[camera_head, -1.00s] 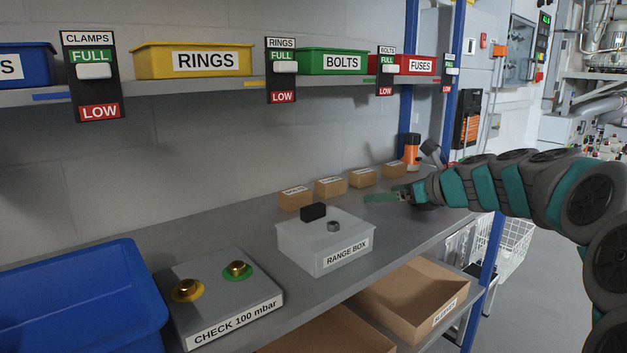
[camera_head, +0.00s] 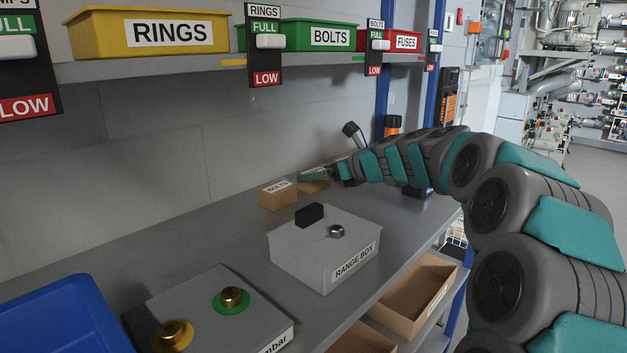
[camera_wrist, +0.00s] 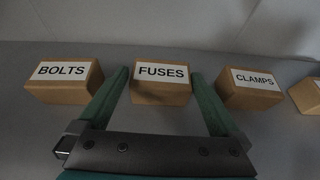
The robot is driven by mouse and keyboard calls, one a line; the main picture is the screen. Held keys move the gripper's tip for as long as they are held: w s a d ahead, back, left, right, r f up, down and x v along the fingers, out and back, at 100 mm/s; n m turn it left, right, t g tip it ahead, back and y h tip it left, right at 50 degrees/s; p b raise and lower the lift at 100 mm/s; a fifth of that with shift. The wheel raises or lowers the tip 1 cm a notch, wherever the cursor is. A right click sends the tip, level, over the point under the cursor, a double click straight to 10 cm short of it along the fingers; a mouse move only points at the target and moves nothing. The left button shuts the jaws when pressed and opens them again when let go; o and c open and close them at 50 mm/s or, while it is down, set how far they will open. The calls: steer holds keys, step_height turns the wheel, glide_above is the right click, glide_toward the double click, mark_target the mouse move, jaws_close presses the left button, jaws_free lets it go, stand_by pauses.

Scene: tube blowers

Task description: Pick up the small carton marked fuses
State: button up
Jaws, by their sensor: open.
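The small brown carton marked FUSES (camera_wrist: 160,91) stands on the grey bench in the wrist view, upright with its white label showing. My gripper (camera_wrist: 162,82) is open, with one green finger on each side of this carton. The left finger is close to the carton's left edge and the right finger close to its right edge; I cannot tell whether either touches. In the head view my gripper (camera_head: 313,174) is at the row of cartons near the wall and partly hides the carton behind it.
The BOLTS carton (camera_wrist: 64,86) stands left of the fingers and the CLAMPS carton (camera_wrist: 250,92) right of them. The range box (camera_head: 322,252) and the pressure check block (camera_head: 225,300) stand nearer on the bench (camera_head: 205,225). A shelf with bins (camera_head: 145,35) runs above.

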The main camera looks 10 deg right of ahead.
steer(key=shift+x, duration=2.75)
steer(key=shift+w+r, duration=0.1)
steer(key=shift+r, duration=0.1)
steer(key=shift+c, duration=0.2)
steer(key=c, duration=1)
